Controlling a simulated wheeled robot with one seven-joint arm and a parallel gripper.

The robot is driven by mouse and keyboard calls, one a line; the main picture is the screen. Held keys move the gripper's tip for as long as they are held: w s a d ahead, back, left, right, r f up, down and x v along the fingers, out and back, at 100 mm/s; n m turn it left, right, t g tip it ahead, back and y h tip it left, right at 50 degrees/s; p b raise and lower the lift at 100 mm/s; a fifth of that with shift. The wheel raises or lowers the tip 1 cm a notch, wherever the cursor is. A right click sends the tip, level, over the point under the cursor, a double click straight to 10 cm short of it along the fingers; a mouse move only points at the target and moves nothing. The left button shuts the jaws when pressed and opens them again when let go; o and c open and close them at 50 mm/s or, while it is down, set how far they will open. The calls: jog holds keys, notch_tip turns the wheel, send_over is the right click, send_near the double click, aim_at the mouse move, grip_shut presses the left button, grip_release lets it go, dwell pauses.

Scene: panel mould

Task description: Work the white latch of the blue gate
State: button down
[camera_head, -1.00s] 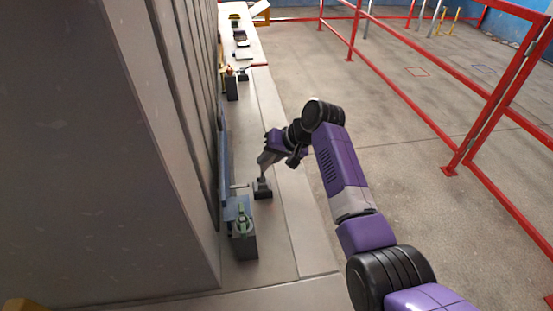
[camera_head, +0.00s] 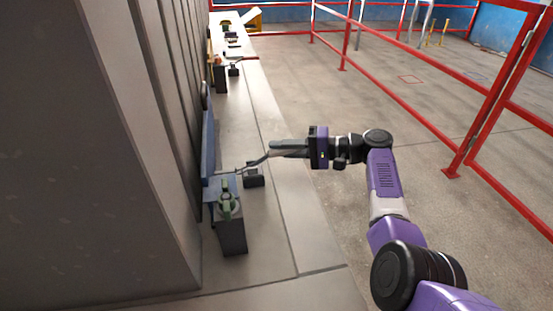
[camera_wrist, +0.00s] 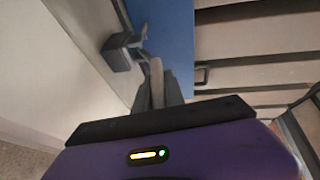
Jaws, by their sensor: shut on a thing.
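The blue gate (camera_head: 208,150) stands on edge along the grey wall; in the wrist view it is the blue panel (camera_wrist: 168,35) ahead. The pale latch (camera_head: 254,163) reaches out from the gate side over a dark block (camera_head: 254,180). My gripper (camera_head: 273,149) comes in from the right, level, and is shut on the latch's outer end. In the wrist view the fingers (camera_wrist: 157,92) close around the pale latch end (camera_wrist: 156,72). The dark block with its bracket (camera_wrist: 120,52) is left of the fingers.
A dark box with a green valve-like part (camera_head: 228,203) stands nearer on the ledge. More small fixtures (camera_head: 221,78) line the ledge farther back. The grey wall (camera_head: 110,170) bounds the left. Red railings (camera_head: 430,110) stand at right, with open floor between.

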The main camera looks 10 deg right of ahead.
jog(key=shift+d+f+m+t+y+b, duration=0.2)
jog(key=shift+f+y+b, duration=0.2)
jog(key=shift+b, duration=0.4)
jog(key=shift+d+f+m+t+y+b, duration=0.15)
jog(key=shift+f+y+b, duration=0.25)
jog(key=shift+b, duration=0.4)
jog(key=c, duration=1.4)
grip_release()
jog(key=v, duration=0.7)
jog(key=shift+s+d, duration=0.1)
jog(key=shift+d, duration=0.25)
